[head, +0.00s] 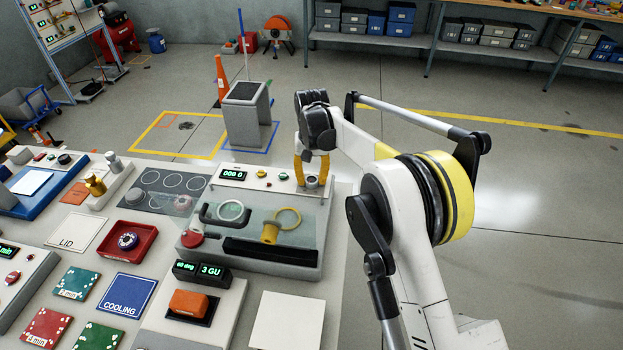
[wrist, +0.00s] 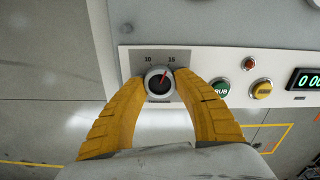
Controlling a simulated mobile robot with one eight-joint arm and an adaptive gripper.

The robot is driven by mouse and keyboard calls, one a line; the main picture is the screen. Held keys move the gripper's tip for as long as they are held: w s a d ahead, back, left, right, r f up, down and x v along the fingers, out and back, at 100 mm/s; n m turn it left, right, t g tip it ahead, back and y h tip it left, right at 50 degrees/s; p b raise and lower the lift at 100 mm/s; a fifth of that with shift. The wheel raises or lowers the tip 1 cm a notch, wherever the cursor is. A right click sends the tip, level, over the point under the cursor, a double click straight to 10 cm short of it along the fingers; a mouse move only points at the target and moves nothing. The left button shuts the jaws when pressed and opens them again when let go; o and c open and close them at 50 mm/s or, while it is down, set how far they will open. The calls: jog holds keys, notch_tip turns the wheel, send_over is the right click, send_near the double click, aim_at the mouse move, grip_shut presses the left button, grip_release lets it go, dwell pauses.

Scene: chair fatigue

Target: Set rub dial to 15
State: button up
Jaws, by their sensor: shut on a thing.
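The rub dial (wrist: 159,83) is a round knob with a light rim and dark face on a grey plate. In the wrist view its red pointer tilts up and right, toward the right-hand label, which reads like 15; the label 10 is at upper left. My gripper (wrist: 160,84) has its yellow fingers closed on both sides of the dial. In the head view my gripper (head: 311,174) points down onto the dial (head: 312,182) at the right end of the machine's panel.
The green RUB button (wrist: 221,87), a yellow button (wrist: 262,88) and a small red button (wrist: 249,63) sit beside the dial. The display (head: 233,174) is on the panel's left. A clear-covered chamber (head: 262,251) lies in front of the panel.

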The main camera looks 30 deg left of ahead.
aim_at(312, 179)
jog(key=shift+m, duration=0.6)
jog(key=o, duration=1.2)
notch_tip(312, 179, up, 12)
